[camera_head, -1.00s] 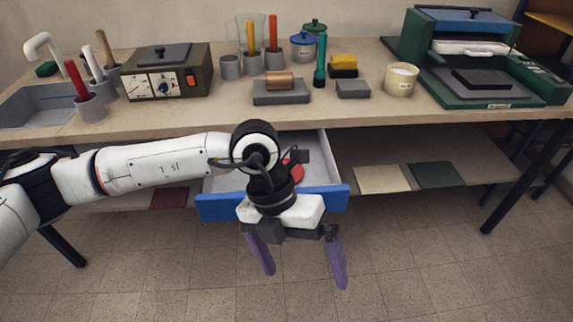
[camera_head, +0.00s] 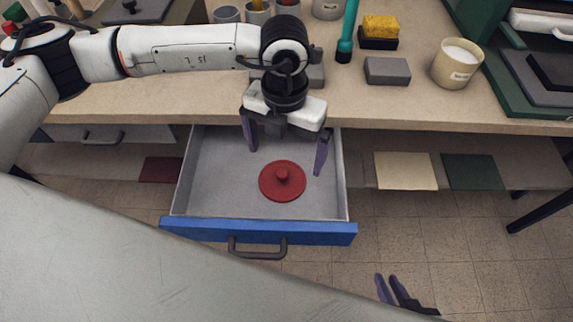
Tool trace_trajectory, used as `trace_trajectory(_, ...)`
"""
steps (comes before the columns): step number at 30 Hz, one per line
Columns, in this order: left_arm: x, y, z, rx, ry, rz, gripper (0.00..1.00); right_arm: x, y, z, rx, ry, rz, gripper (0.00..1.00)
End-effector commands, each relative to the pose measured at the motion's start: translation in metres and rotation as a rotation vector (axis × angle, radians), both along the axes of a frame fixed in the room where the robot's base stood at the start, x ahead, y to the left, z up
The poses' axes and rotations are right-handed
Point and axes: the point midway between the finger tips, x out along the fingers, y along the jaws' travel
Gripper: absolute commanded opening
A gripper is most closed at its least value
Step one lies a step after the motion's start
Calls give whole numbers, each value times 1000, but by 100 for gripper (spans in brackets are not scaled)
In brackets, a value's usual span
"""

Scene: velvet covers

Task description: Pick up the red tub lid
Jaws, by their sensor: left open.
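My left gripper (camera_head: 285,163) is open and empty, pointing down over the drawer. Its two purple fingers are spread wide, just beyond the lid in the picture and apart from it. The lid is in full view. My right gripper (camera_head: 387,276) shows only in part at the bottom edge, well away from the drawer; its opening is unclear.
The worktop (camera_head: 400,105) above the drawer holds a grey block (camera_head: 387,71), a yellow sponge (camera_head: 381,27), a cream pot (camera_head: 457,66) and a green press (camera_head: 530,85). The blue drawer front with its handle (camera_head: 257,252) juts out. Cream (camera_head: 406,171) and green sheets lie on the shelf at right.

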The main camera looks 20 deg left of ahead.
Motion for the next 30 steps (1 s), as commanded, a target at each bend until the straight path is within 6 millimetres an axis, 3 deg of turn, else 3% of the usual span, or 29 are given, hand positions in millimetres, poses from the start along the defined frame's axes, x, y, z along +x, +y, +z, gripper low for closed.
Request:
trace_trajectory(5,0,0,-22,-1,0,1,100,-10,0,-4,-1,21,1,18)
trace_trajectory(10,-2,2,-35,-1,2,1,100,-10,0,0,-1,20,1,18)
trace_trajectory(18,-3,5,-73,-1,1,0,100,-3,1,9,0,8,1,18)
trace_trajectory(27,-2,5,-78,-2,-1,-1,100,-1,0,10,0,3,1,18)
trace_trajectory(30,-2,5,-78,-2,-1,-1,83,-1,1,9,1,4,2,18)
